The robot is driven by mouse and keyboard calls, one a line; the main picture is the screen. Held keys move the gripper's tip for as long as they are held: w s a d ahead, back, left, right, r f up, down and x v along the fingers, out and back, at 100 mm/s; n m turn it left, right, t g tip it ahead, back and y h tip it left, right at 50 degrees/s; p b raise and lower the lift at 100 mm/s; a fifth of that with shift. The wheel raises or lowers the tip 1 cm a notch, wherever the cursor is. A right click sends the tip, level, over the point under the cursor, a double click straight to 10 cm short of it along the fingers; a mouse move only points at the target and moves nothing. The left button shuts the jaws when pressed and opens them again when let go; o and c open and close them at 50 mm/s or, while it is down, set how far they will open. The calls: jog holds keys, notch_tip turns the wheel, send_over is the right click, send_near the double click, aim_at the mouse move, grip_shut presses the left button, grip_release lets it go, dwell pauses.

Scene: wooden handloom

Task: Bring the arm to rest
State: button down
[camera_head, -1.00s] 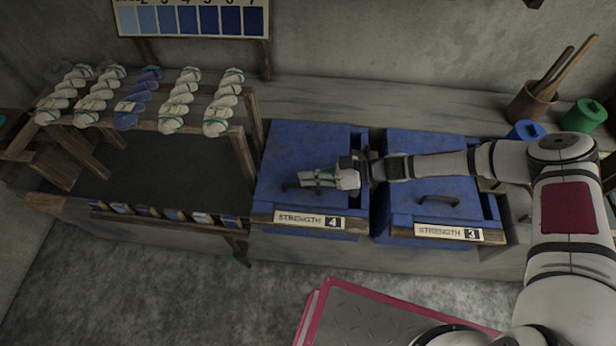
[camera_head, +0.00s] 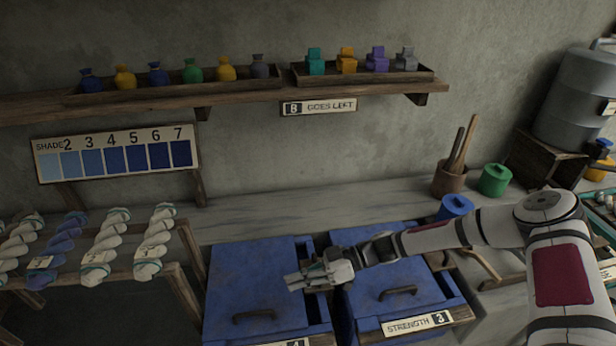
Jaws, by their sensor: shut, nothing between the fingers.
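My gripper (camera_head: 301,281) is shut and empty. It hangs above the gap between two blue lidded vats, its fingers pointing left over the right part of the left vat's lid. The left vat (camera_head: 238,281) has a dark handle, and its label is mostly cut off by the bottom edge. The right vat (camera_head: 420,309) bears a "STRENGTH 3" label, and its lid is partly hidden by my arm. My arm (camera_head: 470,228) reaches in from the right, bent at the elbow. I cannot tell whether the gripper touches the lid.
White and blue yarn skeins (camera_head: 108,241) hang on a wooden rack at left. A shade chart (camera_head: 118,154) stands behind them. A tool pot (camera_head: 449,180), a green pot (camera_head: 494,180) and a blue pot (camera_head: 455,207) stand behind my arm.

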jog(key=s+d+r+m+t+h, duration=0.35)
jog(key=d+r+m+h, duration=0.35)
jog(key=d+r+h, duration=0.85)
jog(key=s+d+r+m+t, duration=0.2)
jog(key=s+r, duration=0.3)
jog(key=r, duration=0.3)
jog(key=s+d+r+m+t, duration=0.2)
jog(key=s+d+r+m, duration=0.2)
jog(key=r, duration=0.3)
jog(key=s+d+r+m+t, duration=0.3)
jog(key=s+d+r+m, duration=0.1)
jog(key=r, duration=0.4)
jog(key=shift+s+r+m+y, duration=0.3)
jog(key=shift+s+m+y, duration=0.2)
jog(key=shift+s, duration=0.45)
